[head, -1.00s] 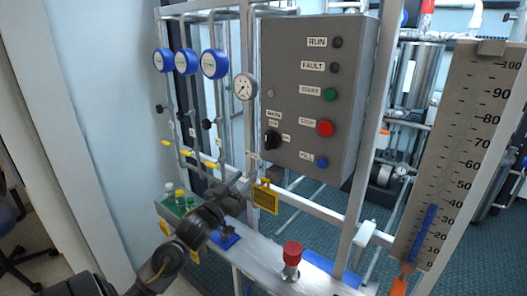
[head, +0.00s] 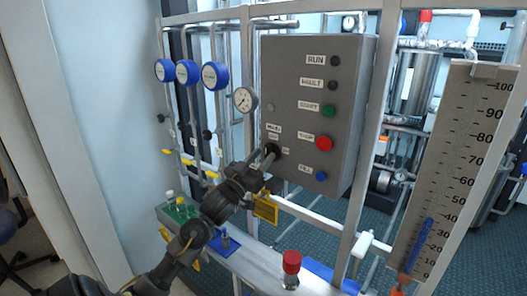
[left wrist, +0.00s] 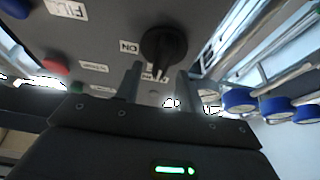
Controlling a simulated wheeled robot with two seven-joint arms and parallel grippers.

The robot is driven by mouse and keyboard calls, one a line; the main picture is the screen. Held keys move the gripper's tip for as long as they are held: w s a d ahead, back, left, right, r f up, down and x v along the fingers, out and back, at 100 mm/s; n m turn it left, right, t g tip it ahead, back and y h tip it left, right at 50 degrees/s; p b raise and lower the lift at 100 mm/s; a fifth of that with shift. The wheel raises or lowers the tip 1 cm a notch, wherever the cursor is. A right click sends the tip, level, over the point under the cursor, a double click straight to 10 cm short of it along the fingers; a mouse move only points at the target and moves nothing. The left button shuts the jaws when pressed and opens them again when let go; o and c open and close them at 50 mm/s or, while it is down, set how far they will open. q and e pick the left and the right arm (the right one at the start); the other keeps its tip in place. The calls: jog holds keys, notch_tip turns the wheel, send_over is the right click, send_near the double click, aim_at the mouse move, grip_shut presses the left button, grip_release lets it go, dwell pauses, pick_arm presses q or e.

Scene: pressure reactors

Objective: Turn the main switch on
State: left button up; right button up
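The main switch is a black rotary knob on the lower left of the grey control box; it shows in the left wrist view (left wrist: 163,48) and partly behind my fingers in the head view (head: 270,149). An ON label (left wrist: 129,46) sits beside it. In the left wrist view its handle stands roughly upright in the picture, not pointing at ON. My left gripper (head: 264,162) is open, its two fingers apart and pointing at the knob; in the left wrist view the fingertips (left wrist: 160,72) are close to it. I cannot tell whether they touch. My right gripper is not in view.
The control box (head: 305,90) also carries a green button (head: 328,111), a red button (head: 323,143) and a blue button (head: 320,175). A pressure gauge (head: 244,99) is at its left. A red-capped valve (head: 291,262) stands lower.

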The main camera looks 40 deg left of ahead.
pick_arm(q)
jog(key=shift+w+r, duration=0.25)
jog(key=shift+w, duration=0.4)
grip_shut()
